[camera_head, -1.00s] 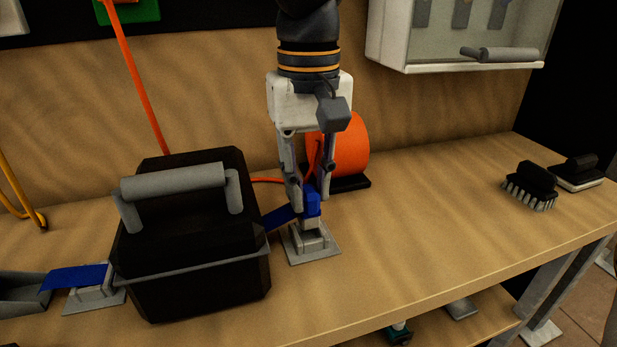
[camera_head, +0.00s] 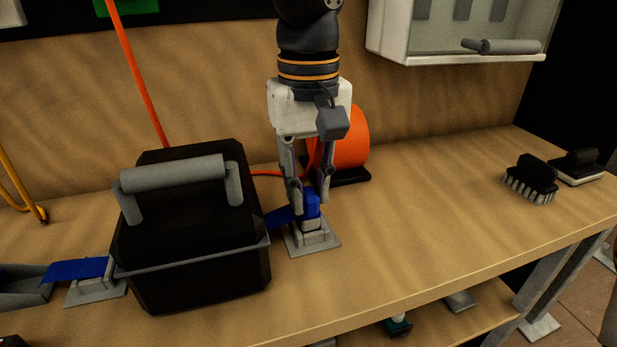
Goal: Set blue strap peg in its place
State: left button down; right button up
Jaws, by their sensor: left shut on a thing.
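The blue strap peg (camera_head: 311,204) is between the fingertips of my left gripper (camera_head: 309,194), which is shut on it. The peg sits directly over a grey base block (camera_head: 313,238) on a flat plate on the bench. Whether it is fully seated in the block I cannot tell. A blue strap (camera_head: 281,216) runs from the peg leftward to the black case. On the case's other side the blue strap (camera_head: 77,269) lies over a second grey base (camera_head: 95,291). My right gripper is not in view.
The black case (camera_head: 190,265) with a grey handle stands left of the gripper. An orange reel (camera_head: 352,140) stands behind it. A brush (camera_head: 530,180) and a black-handled block (camera_head: 578,168) lie at the right. The bench (camera_head: 430,215) between is clear.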

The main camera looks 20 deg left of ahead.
aim_at(308, 192)
pick_arm(q)
jog(key=shift+f, duration=0.65)
jog(key=shift+f, duration=0.2)
jog(key=c, duration=1.3)
grip_release()
notch_tip(308, 192, up, 12)
jog(key=shift+r, duration=0.1)
